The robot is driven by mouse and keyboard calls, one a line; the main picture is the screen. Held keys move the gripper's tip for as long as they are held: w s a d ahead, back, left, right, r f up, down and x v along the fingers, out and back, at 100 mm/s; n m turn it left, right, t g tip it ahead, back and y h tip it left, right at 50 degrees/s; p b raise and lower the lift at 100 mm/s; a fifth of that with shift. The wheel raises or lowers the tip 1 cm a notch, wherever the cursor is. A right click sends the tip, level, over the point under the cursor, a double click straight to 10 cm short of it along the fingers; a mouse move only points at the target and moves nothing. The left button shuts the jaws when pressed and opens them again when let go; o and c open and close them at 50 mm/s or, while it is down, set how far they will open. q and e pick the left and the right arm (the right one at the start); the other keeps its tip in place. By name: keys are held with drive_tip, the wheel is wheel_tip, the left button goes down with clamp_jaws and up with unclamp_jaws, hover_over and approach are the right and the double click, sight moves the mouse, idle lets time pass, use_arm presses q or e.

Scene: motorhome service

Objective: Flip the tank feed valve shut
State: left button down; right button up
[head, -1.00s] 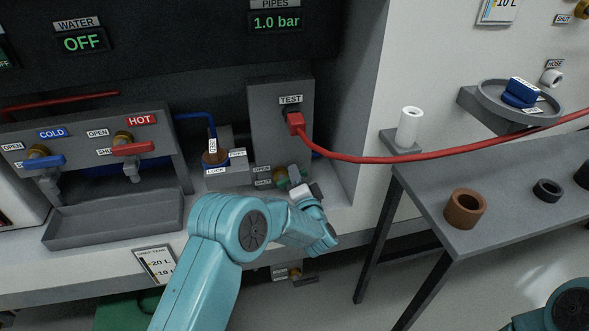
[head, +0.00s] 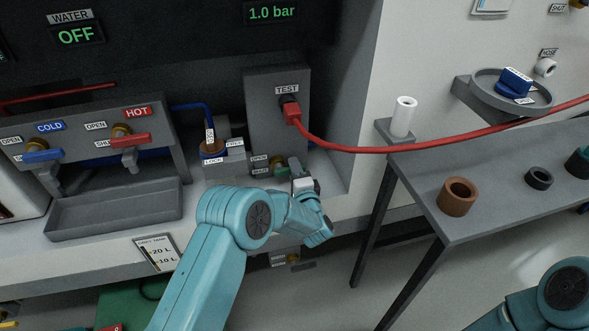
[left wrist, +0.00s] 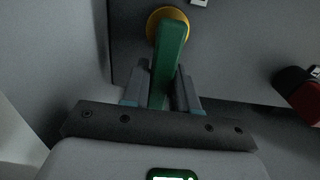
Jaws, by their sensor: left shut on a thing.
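The tank feed valve has a green lever (left wrist: 170,62) on a round brass hub (left wrist: 167,20). In the left wrist view the lever runs from the hub down between my two fingers. My left gripper (left wrist: 162,78) is shut on this lever. In the head view the left gripper (head: 298,168) is at the foot of the grey TEST panel (head: 262,110), beside small OPEN and SHUT labels (head: 259,164). There the valve is mostly hidden behind the gripper. My right gripper is out of view; only part of that arm shows at lower right.
A red hose (head: 400,149) runs from the TEST socket to the right, above the gripper. A blue-hosed lock fitting (head: 212,148) stands left of the panel. Hot and cold taps (head: 128,139) sit over a grey tray (head: 115,213). A grey table (head: 480,215) is at right.

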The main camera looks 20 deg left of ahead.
use_arm(q)
drive_tip(key=c, duration=1)
unclamp_jaws()
drive_tip(key=shift+o, duration=0.2)
drive_tip(key=p+v, duration=0.2)
drive_tip(key=v, duration=1.4)
drive_tip(key=shift+s+d+f, duration=0.1)
drive_tip(key=shift+s+d, duration=0.05)
